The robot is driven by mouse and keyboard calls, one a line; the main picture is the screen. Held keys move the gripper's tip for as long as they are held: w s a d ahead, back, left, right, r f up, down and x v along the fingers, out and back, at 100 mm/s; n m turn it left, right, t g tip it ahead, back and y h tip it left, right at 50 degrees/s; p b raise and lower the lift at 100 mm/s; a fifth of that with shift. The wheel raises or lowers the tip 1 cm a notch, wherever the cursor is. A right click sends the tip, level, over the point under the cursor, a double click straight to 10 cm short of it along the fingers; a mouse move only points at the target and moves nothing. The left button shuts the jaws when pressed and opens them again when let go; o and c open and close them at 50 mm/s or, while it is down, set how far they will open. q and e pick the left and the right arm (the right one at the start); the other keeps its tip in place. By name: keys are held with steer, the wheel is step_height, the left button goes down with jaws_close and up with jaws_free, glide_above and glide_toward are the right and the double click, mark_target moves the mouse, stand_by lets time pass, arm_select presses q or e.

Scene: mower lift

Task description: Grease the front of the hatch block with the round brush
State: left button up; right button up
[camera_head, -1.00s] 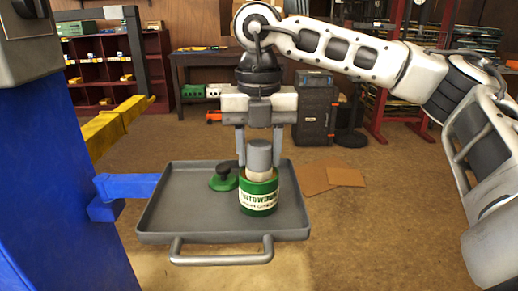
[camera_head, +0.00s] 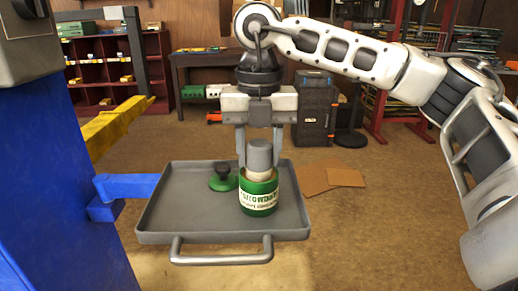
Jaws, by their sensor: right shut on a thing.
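The round brush (camera_head: 259,154) stands upright, its grey handle end up and a pale part below it going down into a green can (camera_head: 259,197). The can hides its lower end. My right gripper (camera_head: 259,160) points straight down over the can and is shut on the brush, one finger on each side of the handle. The green can with a white label stands on a grey tray (camera_head: 165,213). I cannot make out the hatch block in this view. My left gripper is not in view.
A green lid with a black knob (camera_head: 223,178) lies on the tray left of the can. The tray has a front handle (camera_head: 222,258) and hangs on a blue arm (camera_head: 135,187) from a blue post (camera_head: 62,190). A yellow beam (camera_head: 117,125) stands behind. Cardboard (camera_head: 325,176) lies on open floor.

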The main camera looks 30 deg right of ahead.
mark_target(259, 142)
steer(key=shift+r+p, duration=2.65)
steer(key=shift+r, duration=0.85)
steer(key=shift+f, duration=0.1)
